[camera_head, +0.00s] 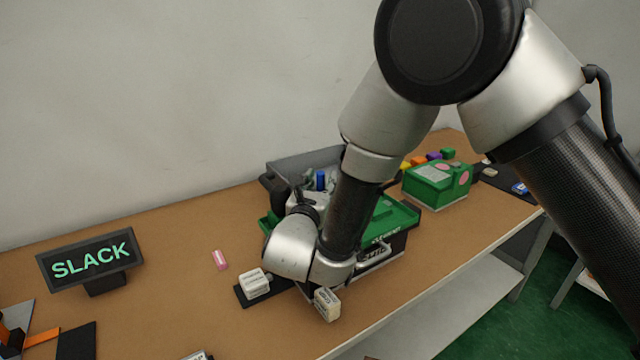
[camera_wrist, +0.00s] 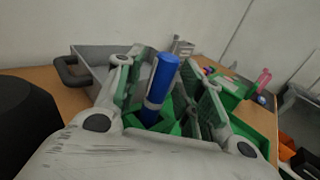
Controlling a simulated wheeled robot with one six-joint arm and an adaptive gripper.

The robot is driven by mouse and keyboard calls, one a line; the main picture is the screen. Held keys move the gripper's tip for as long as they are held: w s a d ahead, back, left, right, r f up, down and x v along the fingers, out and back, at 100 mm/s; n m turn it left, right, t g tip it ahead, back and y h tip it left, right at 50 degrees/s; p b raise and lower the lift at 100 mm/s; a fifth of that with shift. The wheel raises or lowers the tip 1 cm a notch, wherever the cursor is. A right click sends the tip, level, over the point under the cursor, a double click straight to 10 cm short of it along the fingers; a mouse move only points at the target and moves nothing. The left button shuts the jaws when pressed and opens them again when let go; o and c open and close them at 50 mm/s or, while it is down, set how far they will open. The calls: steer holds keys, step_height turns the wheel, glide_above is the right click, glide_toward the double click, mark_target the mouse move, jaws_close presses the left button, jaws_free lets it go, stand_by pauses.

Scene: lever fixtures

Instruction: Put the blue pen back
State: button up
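The blue pen (camera_wrist: 161,82) stands nearly upright, slightly tilted, between the fingers of my gripper (camera_wrist: 168,88) in the wrist view. A gap shows on each side of it, so the fingers look open around it. Its lower end goes down among green walls (camera_wrist: 150,125); whether it rests in a slot there is hidden. In the head view the blue pen (camera_head: 320,180) shows just left of my forearm. The green and black toolbox (camera_head: 402,216), with a raised grey lid, is beneath my arm, which covers much of it.
A second green box (camera_head: 437,184) with colored blocks stands right of the toolbox. A SLACK sign (camera_head: 90,262), a pink eraser (camera_head: 219,260) and white blocks (camera_head: 255,282) are on the table. The table's left-middle (camera_head: 170,260) is mostly clear. A wall stands behind.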

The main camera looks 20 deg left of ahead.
steer(key=shift+r, duration=0.15)
steer(key=s, duration=0.8)
steer(key=s+d, duration=0.1)
steer(key=s, duration=0.3)
steer(key=w+d+r+m+g+h, duration=0.2)
steer(key=w+d+r+m+h, duration=0.25)
steer(key=d, duration=0.45)
steer(key=w+d+r+m+g+h, duration=0.3)
steer(key=w+d+m, duration=0.15)
steer(key=d, duration=0.55)
steer(key=w+d+r+m+g+h, duration=0.25)
steer(key=w+d+m+h, duration=0.2)
steer(key=d, duration=0.45)
steer(key=s+d+r+m+g, duration=0.1)
steer(key=s+d+m+g, duration=0.25)
steer(key=d, duration=0.55)
steer(key=s+d+r+m+g, duration=0.2)
steer(key=d+m, duration=0.2)
steer(key=d, duration=0.4)
steer(key=s+d+m+y, duration=0.5)
steer(key=s+m, duration=0.3)
steer(key=s, duration=0.1)
steer(key=s+d+m+y, duration=0.5)
steer(key=s+d+m, duration=0.1)
steer(key=s+m, duration=0.2)
steer(key=shift+s+f+g, duration=0.15)
steer(key=shift+s+g, duration=0.15)
steer(key=shift+s, duration=0.2)
